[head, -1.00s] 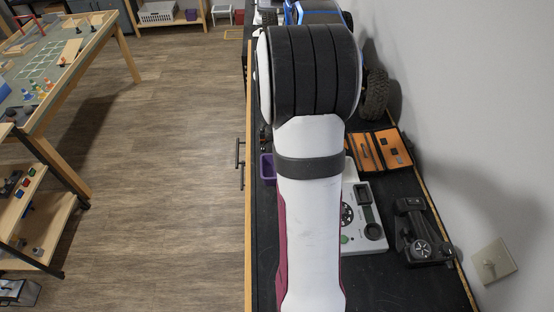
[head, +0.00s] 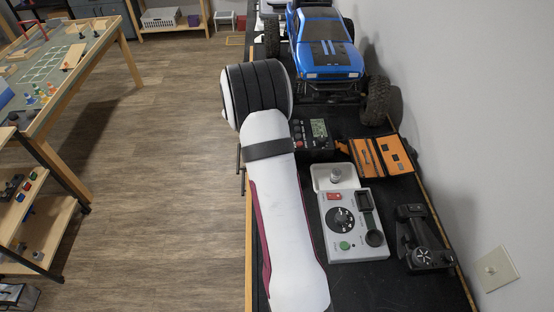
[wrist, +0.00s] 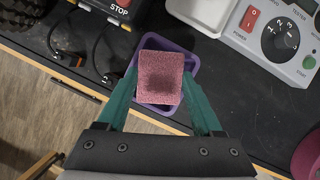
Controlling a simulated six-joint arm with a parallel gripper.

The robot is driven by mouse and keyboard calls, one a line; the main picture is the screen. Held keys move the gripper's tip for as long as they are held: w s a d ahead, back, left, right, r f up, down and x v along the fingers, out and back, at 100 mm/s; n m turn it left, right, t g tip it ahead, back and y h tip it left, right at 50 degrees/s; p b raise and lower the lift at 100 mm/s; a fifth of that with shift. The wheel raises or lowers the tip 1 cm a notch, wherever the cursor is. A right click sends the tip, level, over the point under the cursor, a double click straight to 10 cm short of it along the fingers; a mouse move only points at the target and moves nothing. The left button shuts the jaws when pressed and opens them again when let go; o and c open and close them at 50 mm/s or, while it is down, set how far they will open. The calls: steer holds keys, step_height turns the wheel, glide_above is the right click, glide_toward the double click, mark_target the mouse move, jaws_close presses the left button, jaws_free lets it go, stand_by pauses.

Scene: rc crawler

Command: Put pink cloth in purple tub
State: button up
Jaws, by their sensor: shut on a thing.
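In the wrist view, my gripper (wrist: 161,76) has its two green fingers shut on the pink cloth (wrist: 160,68), a folded, block-like piece with a dark shadow on its face. The cloth is over the purple tub (wrist: 176,45), whose rim shows behind it and at its sides. I cannot tell how high the cloth is above the tub floor. In the head view, my arm hides the gripper, the cloth and the tub.
A white control panel (head: 359,247) with a dial stands right of my arm on the black bench. A black charger (head: 318,134), an orange tool wallet (head: 382,157), a black handset (head: 424,243) and a blue crawler (head: 325,50) are also there. Cables lie left in the wrist view.

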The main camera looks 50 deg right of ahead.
steer(key=shift+f, duration=0.35)
steer(key=o, duration=1.3)
steer(key=shift+r, duration=0.1)
steer(key=v, duration=1.3)
steer(key=s+a+r+m+y, duration=0.1)
steer(key=s+a+r+m, duration=0.25)
steer(key=a, duration=0.55)
steer(key=s+a+m+y, duration=0.1)
steer(key=s+a+m, duration=0.4)
steer(key=s+a, duration=0.1)
steer(key=s+a+m+t+y, duration=0.1)
steer(key=s+a+m+y, duration=0.1)
steer(key=s+a+m, duration=0.3)
steer(key=s+a+m+y, duration=0.2)
steer(key=s+a+m, duration=0.3)
steer(key=s+a, duration=0.3)
steer(key=shift+a+r+m+t, duration=0.1)
steer(key=shift+a+m+t, duration=0.2)
steer(key=shift+a, duration=0.95)
